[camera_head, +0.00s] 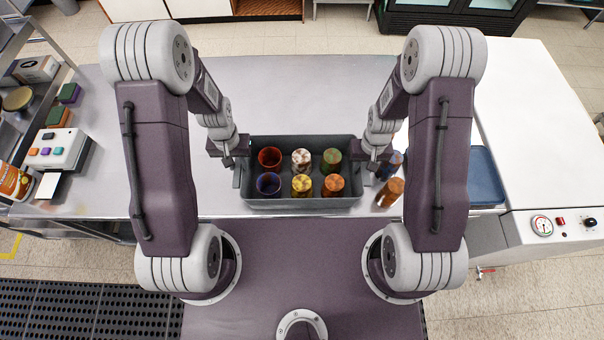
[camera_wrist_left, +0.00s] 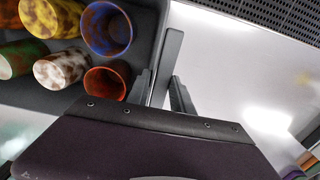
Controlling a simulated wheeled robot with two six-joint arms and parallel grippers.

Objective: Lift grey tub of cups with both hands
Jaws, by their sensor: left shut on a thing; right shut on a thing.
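The grey tub (camera_head: 300,203) is at the front edge of the steel counter, with several coloured cups standing inside in two rows. Among them are a red cup (camera_head: 270,158), a blue cup (camera_head: 268,184) and a yellow cup (camera_head: 302,186). My left gripper (camera_head: 236,168) is shut on the tub's left side. The left wrist view shows its fingers (camera_wrist_left: 170,85) beside the tub wall, near the blue cup (camera_wrist_left: 107,28) and the red cup (camera_wrist_left: 106,83). My right gripper (camera_head: 370,170) is shut on the tub's right side; its fingertips are partly hidden. I cannot tell whether the tub touches the counter.
An orange-brown cup (camera_head: 390,192) stands on the counter right of the tub, with a bluish cup behind it partly hidden by my right arm. A blue tray (camera_head: 483,176) lies further right. A button box (camera_head: 57,150) and sponges (camera_head: 58,116) are at left. The counter (camera_head: 300,95) behind the tub is clear.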

